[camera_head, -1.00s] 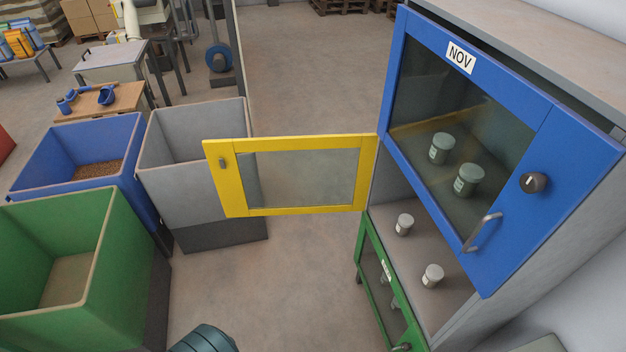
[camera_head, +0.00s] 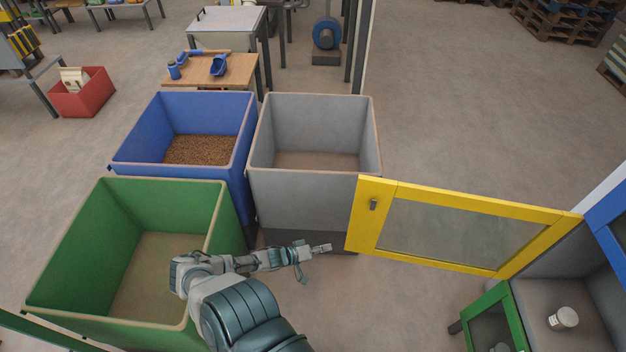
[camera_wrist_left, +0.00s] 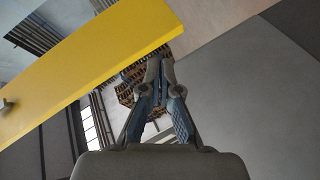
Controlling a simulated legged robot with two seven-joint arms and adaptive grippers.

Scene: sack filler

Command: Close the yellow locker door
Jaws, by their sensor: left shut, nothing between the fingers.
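The yellow locker door (camera_head: 470,205) has a yellow frame, a glass pane and a small dark knob near its free edge. It stands wide open, swung out to the left from the locker (camera_head: 590,275) at the right edge. My left gripper (camera_head: 328,248) is shut and empty, a little left of the door's free edge, apart from it in the head view. In the left wrist view the shut fingertips (camera_wrist_left: 159,65) are close to the yellow door (camera_wrist_left: 90,65), which crosses the upper left. I cannot tell whether they touch. My right gripper is out of view.
A grey bin (camera_head: 315,184) stands behind and left of the door's free edge. A blue bin (camera_head: 180,177) and a green bin (camera_head: 125,195) are further left. A green lower door (camera_head: 492,318) also stands open. A white-lidded jar (camera_head: 563,318) sits on the shelf. Floor behind the door is clear.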

